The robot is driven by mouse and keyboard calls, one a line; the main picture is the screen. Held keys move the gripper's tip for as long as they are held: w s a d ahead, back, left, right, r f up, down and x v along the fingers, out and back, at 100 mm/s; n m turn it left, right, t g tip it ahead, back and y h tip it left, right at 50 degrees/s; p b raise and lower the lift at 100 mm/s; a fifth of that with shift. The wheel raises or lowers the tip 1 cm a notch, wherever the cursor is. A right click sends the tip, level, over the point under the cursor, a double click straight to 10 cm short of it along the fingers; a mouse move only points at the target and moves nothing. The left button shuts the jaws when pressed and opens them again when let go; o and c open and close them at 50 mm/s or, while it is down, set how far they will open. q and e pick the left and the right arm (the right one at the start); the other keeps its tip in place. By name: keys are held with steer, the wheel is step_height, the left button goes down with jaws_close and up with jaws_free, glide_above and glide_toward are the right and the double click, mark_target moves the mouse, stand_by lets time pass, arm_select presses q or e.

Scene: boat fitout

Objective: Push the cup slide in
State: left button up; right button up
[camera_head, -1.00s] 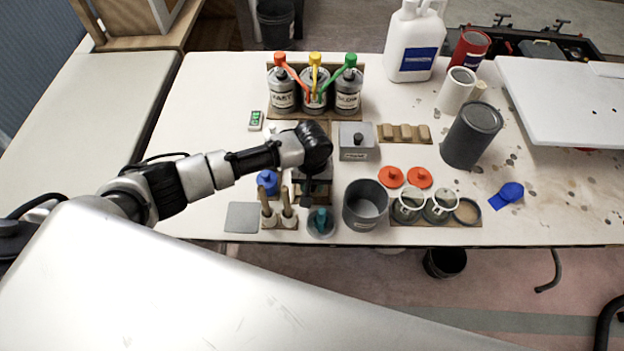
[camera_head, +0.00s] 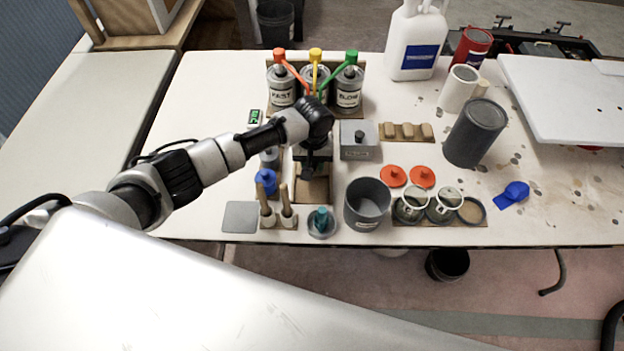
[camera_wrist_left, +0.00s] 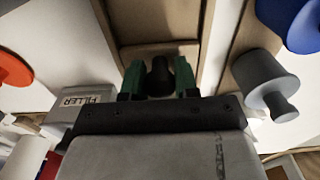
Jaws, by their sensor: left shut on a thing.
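My left gripper (camera_head: 314,170) reaches down over the wooden track (camera_head: 312,192) in the middle of the table. In the left wrist view its green fingertips (camera_wrist_left: 158,82) are shut on a dark knob (camera_wrist_left: 160,72), which I take to be the cup slide's handle. The cup slide (camera_head: 325,154) is mostly hidden under the hand, at the far part of the track. The near part of the track shows as bare brown board between pale rails. How far the slide is from the track's far end is hidden. My right gripper is not in view.
The filler box (camera_head: 357,147) stands close on the right of the track. A blue-topped thing (camera_head: 266,180) stands close on the left. Three pump cans (camera_head: 315,90) stand behind. A grey pot (camera_head: 367,205) and upright brushes (camera_head: 287,210) stand near the front.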

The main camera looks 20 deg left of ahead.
arm_select(q)
steer(key=shift+w+a+f+b, duration=0.1)
steer(key=shift+w+a+b, duration=0.15)
steer(key=shift+w+b, duration=0.5)
steer(key=shift+w+a+b, duration=0.25)
steer(key=shift+w+b, duration=0.15)
steer(key=shift+w, duration=0.6)
steer(key=shift+o, duration=1.3)
steer(key=shift+w, duration=0.2)
steer(key=o, duration=1.3)
steer(key=shift+s, duration=0.1)
step_height(320, 180, up, 7)
steer(key=p, duration=0.8)
